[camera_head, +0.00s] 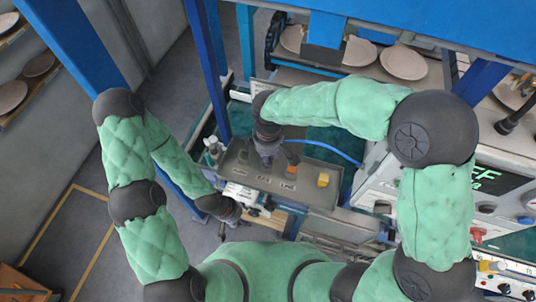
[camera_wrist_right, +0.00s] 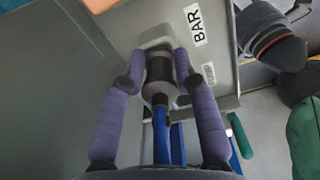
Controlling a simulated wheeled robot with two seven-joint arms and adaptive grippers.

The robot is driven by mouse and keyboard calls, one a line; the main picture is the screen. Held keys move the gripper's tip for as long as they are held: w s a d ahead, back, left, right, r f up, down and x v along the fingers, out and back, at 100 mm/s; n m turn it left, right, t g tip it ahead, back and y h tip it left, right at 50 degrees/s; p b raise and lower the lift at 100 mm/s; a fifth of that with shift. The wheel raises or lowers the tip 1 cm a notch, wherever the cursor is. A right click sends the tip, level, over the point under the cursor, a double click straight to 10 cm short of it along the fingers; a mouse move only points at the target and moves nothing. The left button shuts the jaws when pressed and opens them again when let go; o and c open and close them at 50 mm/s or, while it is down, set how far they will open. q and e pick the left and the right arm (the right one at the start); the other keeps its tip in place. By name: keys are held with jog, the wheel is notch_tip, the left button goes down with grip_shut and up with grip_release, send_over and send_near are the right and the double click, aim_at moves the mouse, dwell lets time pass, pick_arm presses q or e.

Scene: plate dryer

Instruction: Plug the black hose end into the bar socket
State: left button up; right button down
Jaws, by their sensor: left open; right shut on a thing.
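My right gripper (camera_wrist_right: 161,66) is shut on the black hose end (camera_wrist_right: 159,70), with a purple finger on each side. A blue hose (camera_wrist_right: 160,135) runs from its near end. The far end of the hose end meets the light grey bar socket (camera_wrist_right: 157,36) beside the BAR label (camera_wrist_right: 194,25); how deep it sits is hidden. In the head view my right gripper (camera_head: 267,158) is over the left part of the grey panel (camera_head: 235,169), hiding the hose end. My left gripper (camera_head: 231,214) is open and empty, just left of the panel's front edge.
An orange fitting (camera_head: 292,170) and a yellow fitting (camera_head: 322,180) stand on the panel to the right. A blue hose (camera_head: 328,148) curves behind them. Blue frame posts (camera_head: 207,65) rise behind the panel. A control box (camera_head: 480,190) stands at the right.

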jog(key=c, duration=0.9)
grip_release()
jog(key=shift+o, duration=0.2)
notch_tip(320, 180, up, 12)
dwell(0.4)
